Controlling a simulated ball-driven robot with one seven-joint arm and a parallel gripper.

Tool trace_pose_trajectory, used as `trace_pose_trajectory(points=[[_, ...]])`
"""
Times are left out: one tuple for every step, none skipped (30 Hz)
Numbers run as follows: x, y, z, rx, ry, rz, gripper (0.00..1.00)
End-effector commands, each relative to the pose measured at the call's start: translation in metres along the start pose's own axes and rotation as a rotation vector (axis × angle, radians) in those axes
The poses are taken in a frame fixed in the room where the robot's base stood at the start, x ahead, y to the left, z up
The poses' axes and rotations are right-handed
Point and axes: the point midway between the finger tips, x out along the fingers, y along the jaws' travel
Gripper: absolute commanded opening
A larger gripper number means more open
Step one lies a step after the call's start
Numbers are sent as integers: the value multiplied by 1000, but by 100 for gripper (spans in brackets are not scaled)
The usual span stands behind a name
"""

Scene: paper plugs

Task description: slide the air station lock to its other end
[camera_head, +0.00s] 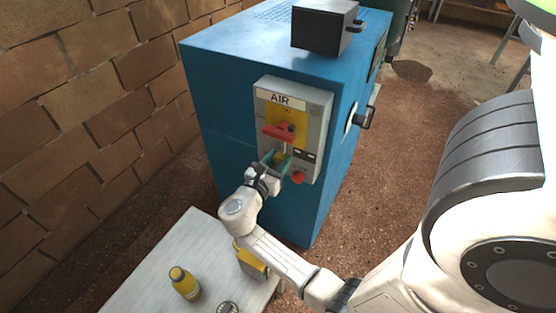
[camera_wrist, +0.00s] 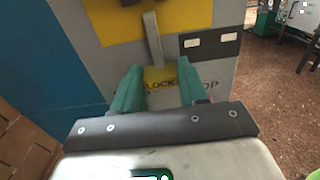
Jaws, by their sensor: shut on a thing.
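The air station (camera_head: 322,115) is a grey panel marked AIR on the side of a blue cabinet. It carries a yellow plate (camera_head: 274,106), a red handle (camera_head: 278,132) and a red round button (camera_head: 298,178). The lock is a small yellow block (camera_wrist: 158,75) below a grey upright bar (camera_wrist: 153,40) in the wrist view, with LOCK lettering by it. My gripper (camera_head: 274,163) is at the lower part of the panel, its green fingers one on each side of the lock, shut on it. The fingers partly hide the lock in the head view.
The blue cabinet (camera_head: 235,110) has a black box (camera_head: 325,27) on top and a black handle (camera_head: 364,117) on its right side. A pale table (camera_head: 150,290) with a yellow bottle (camera_head: 184,283) stands below my arm. A brick wall (camera_head: 85,110) is at left.

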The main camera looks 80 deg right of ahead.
Motion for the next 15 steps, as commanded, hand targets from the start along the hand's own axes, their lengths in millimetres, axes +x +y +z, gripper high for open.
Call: trace_pose_trajectory(points=[[0,0,0,0,0,0,14],[0,0,0,0,0,1,12],[0,0,0,0,0,1,8],[0,0,0,0,0,1,5],[0,0,0,0,0,1,2],[0,0,0,0,0,1,0],[0,0,0,0,0,1,0],[0,0,0,0,0,1,0],[0,0,0,0,0,1,0],[0,0,0,0,0,1,0],[0,0,0,0,0,1,0],[0,0,1,0,0,1,0],[0,0,2,0,0,1,0],[0,0,4,0,0,1,0],[0,0,6,0,0,1,0]])
